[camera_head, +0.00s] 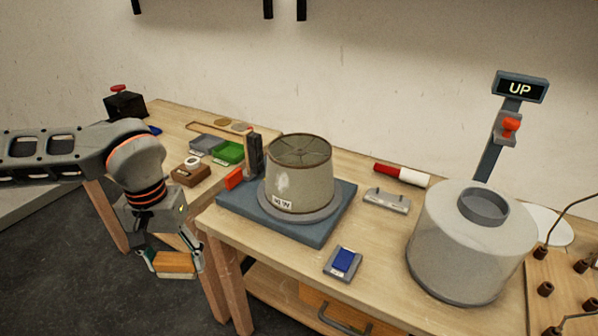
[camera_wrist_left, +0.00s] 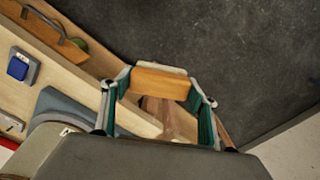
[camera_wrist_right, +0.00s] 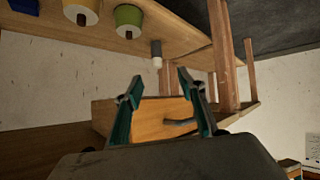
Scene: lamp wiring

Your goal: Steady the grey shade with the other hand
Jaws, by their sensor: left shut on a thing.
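The grey shade (camera_head: 305,188), a tapered drum with a spoked top and a small white label, stands upright on a round grey ring on a blue-grey base plate (camera_head: 318,232). My left gripper (camera_head: 176,268) is off the table's front edge, left of and below the shade and apart from it. It is shut on an orange-brown wooden block (camera_head: 175,263), which also shows between its fingers in the left wrist view (camera_wrist_left: 160,84). My right gripper (camera_wrist_right: 160,76) shows only in its own wrist view, open and empty, with a wooden drawer front behind it. The shade is not clearly seen there.
A large pale drum (camera_head: 470,245) stands right of the shade, before a post with an "UP" sign (camera_head: 519,88). A blue-topped block (camera_head: 344,262), a grey holder (camera_head: 387,200) and a red-and-white cylinder (camera_head: 401,175) lie between. Green and grey trays (camera_head: 229,152) sit left.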

